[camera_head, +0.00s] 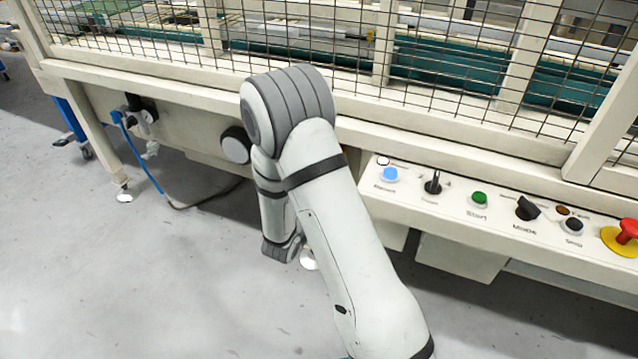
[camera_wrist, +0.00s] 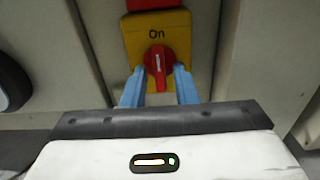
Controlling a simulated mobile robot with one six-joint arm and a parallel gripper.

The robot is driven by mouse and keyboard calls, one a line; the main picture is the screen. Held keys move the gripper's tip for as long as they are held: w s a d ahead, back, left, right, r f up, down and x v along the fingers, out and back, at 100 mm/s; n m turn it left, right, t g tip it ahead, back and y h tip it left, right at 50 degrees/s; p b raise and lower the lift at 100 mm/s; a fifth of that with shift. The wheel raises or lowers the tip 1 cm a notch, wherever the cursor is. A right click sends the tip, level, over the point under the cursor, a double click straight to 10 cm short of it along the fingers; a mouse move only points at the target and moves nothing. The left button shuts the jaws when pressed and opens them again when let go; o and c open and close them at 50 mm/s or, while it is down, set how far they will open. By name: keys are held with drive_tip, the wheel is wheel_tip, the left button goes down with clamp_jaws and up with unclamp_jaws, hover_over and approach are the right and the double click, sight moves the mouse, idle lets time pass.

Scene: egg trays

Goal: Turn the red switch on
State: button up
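The red switch (camera_wrist: 157,60) is a rotary knob on a yellow plate (camera_wrist: 134,43), seen in the wrist view. The word "On" is printed above it. Its handle stands about upright, with a white line along it. My gripper (camera_wrist: 159,72) has two blue fingers, one on each side of the knob. The fingers are apart, with the knob's handle between them and not visibly pinched. Whether a fingertip touches the knob's rim is unclear. In the head view my arm hides the switch and my gripper.
A red part (camera_wrist: 152,4) sits just above the yellow plate. Pale machine panels flank it closely. In the head view, a control panel (camera_head: 455,229) carries several buttons, black knobs and a red emergency stop (camera_head: 628,230). A blue hose (camera_head: 139,158) hangs at left; the grey floor is open.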

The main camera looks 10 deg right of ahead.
drive_tip(key=shift+o, duration=0.5)
drive_tip(key=shift+a+r, duration=0.1)
drive_tip(key=p+v, duration=0.2)
drive_tip(key=v, duration=0.5)
drive_tip(key=shift+s, duration=0.3)
drive_tip(key=shift+a, duration=0.15)
